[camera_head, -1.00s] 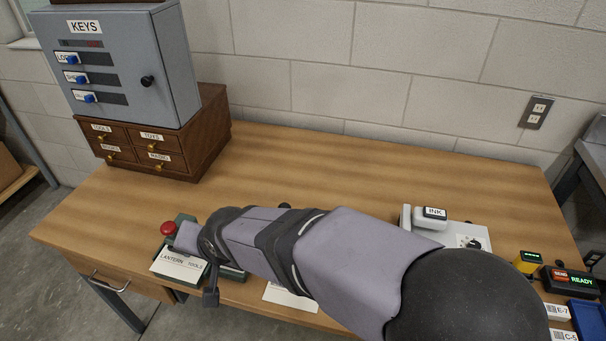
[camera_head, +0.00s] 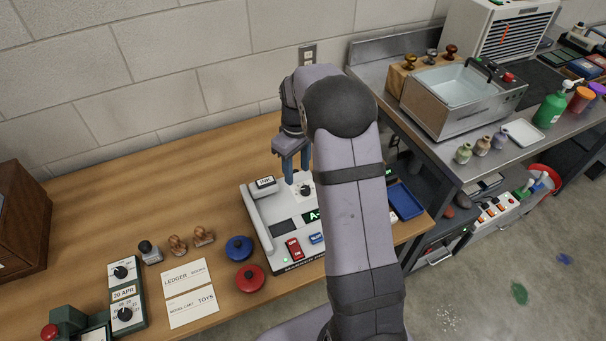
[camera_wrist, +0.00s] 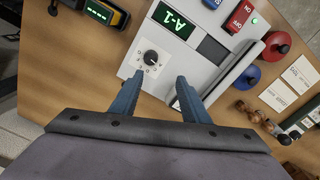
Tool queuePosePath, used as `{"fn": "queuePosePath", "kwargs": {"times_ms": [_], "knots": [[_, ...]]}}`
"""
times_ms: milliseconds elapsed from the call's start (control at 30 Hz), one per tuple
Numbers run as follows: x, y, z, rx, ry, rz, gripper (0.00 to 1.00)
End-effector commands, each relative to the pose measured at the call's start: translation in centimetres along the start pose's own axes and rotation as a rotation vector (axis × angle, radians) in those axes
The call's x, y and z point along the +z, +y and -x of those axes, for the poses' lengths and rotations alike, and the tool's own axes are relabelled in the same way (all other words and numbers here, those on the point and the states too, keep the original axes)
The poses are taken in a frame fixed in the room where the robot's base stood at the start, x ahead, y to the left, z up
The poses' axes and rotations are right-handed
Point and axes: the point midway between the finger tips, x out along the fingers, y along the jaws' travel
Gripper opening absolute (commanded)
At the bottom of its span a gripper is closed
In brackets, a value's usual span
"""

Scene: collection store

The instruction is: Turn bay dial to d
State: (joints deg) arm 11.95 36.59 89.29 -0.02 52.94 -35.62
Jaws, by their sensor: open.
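The white machine (camera_head: 257,217) sits on the wooden desk, partly hidden by my arm in the head view. Its bay dial (camera_head: 305,190) is a small black knob on a white plate. The dial also shows in the wrist view (camera_wrist: 151,57), just beyond my fingertips. A display (camera_wrist: 174,20) on the machine reads A-1 in green. My gripper (camera_head: 296,168) is above the dial with its blue fingers pointing down. In the wrist view my gripper (camera_wrist: 160,82) is open and empty, with the dial apart from both fingers. The dial's letters are too small to read.
A red ON key (camera_head: 293,248) and a blue key (camera_head: 316,238) are on the machine's front. Blue (camera_head: 239,248) and red (camera_head: 250,277) round pads, stamps (camera_head: 178,245) and cards (camera_head: 188,292) lie to its left. A blue tray (camera_head: 405,201) is to the right. A steel bench adjoins.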

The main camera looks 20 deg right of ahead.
Motion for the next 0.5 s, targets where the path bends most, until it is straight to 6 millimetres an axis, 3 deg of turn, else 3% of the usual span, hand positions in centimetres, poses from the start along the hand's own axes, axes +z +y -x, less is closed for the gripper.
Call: {"fn": "queuePosePath", "kwargs": {"times_ms": [200, 500], "knots": [[1.2, 2.3, -0.6, -0.013, -0.018, -0.02, 0.42], [1.2, 2.4, -1.5, -0.014, -0.019, -0.02, 0.42]]}}
